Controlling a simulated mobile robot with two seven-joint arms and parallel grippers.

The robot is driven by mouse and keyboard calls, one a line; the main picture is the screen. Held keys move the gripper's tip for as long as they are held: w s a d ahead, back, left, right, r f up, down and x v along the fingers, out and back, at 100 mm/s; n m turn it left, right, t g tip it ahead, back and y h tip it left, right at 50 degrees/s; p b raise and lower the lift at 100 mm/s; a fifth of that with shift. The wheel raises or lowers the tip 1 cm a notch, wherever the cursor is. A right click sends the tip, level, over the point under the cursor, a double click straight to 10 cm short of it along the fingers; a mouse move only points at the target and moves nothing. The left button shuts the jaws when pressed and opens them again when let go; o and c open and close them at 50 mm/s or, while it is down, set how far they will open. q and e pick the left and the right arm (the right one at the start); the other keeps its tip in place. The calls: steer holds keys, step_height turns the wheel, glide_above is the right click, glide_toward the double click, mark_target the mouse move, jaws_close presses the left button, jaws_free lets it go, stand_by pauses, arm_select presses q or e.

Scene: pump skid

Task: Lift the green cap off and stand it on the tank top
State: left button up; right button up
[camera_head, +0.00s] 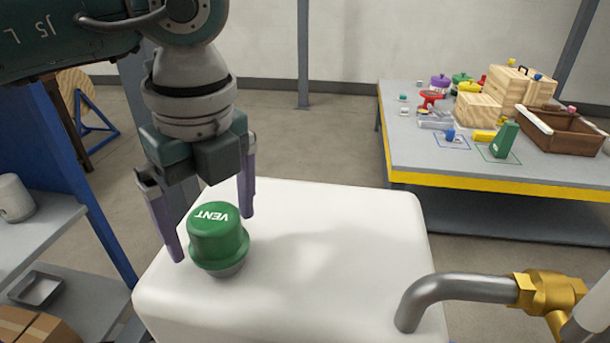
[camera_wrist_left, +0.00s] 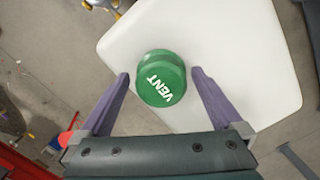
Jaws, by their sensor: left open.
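The green cap (camera_head: 218,237) with white "VENT" lettering sits on a grey neck (camera_head: 228,270) on the white tank top (camera_head: 320,250), toward its left side. My left gripper (camera_head: 210,235) is open, its two purple fingers pointing down on either side of the cap, with the cap's near part in front of the gap. In the left wrist view the cap (camera_wrist_left: 160,78) lies between and just beyond the fingertips (camera_wrist_left: 160,74), with visible gaps to both fingers. The tank (camera_wrist_left: 225,50) spreads behind it. My right gripper is not in view.
A bent grey pipe (camera_head: 450,290) with a brass fitting (camera_head: 545,292) stands at the tank's right. The tank top's middle is clear. A blue shelf rack (camera_head: 75,165) stands at left, and a grey table (camera_head: 405,145) with boxes and small parts stands at back right.

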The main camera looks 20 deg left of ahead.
arm_select(q)
steer(key=shift+w+a+f, duration=0.1)
steer(key=shift+f, duration=1.4)
steer(key=c, duration=1.3)
